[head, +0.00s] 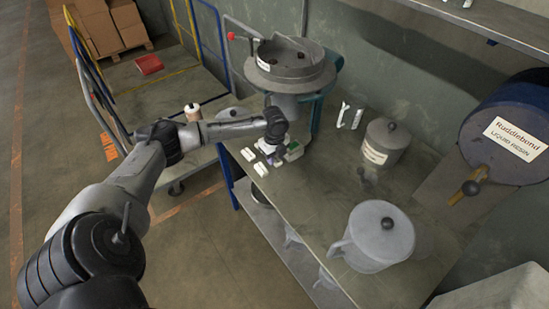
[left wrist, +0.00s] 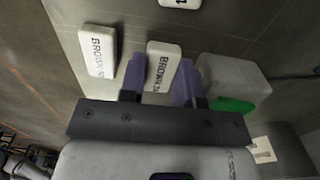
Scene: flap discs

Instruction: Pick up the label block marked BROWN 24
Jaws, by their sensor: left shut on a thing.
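My left gripper (head: 270,155) reaches down to the workbench among several small white label blocks. In the left wrist view its purple fingers (left wrist: 158,82) are shut on a white label block (left wrist: 163,62) that reads BROWN; the number after it is partly covered and not legible. A second white label block (left wrist: 98,52), also reading BROWN with an unclear number, lies to the left, apart from the fingers. A third white block (left wrist: 181,3) is cut off at the top edge. In the head view two white blocks (head: 248,154) (head: 260,169) lie left of the gripper. My right gripper is not in view.
A grey block with a green part (left wrist: 232,80) sits close right of the fingers. A large grey pot-like machine (head: 292,62) stands behind the gripper. Lidded grey cans (head: 385,142) (head: 375,238) and a blue resin drum (head: 515,130) stand to the right.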

